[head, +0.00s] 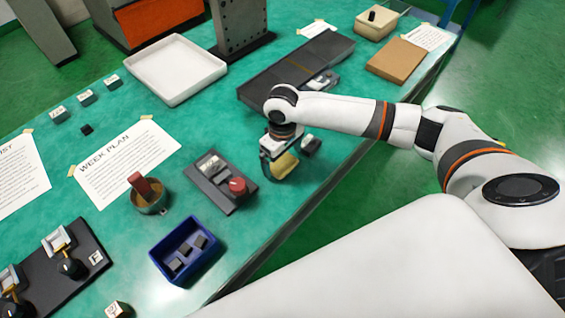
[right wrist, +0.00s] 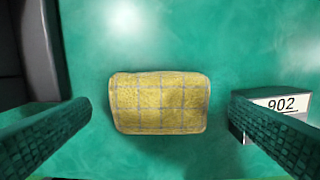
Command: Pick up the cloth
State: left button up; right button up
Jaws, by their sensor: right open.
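The cloth is a small folded yellow cloth with a grey-blue check. It lies flat on the green table top in the right wrist view (right wrist: 160,103), between my two spread fingers. In the head view the cloth (head: 283,166) shows partly, under and beside my right gripper (head: 274,165). My right gripper (right wrist: 160,125) is open and empty, pointing down above the cloth, and its fingers do not touch it in the wrist view. My left gripper is not in the head view.
A block labelled 902 (right wrist: 280,104) stands close by my right finger. A dark tray with a red knob (head: 222,184) lies left of the gripper, a blue bin (head: 187,250) nearer the front. The table's edge runs along the right.

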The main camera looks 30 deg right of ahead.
aim_at(282, 162)
jog(key=shift+f, duration=0.9)
jog(key=shift+c, duration=0.6)
jog(key=c, duration=0.9)
jog(key=shift+r, duration=0.15)
notch_tip(282, 162, up, 10)
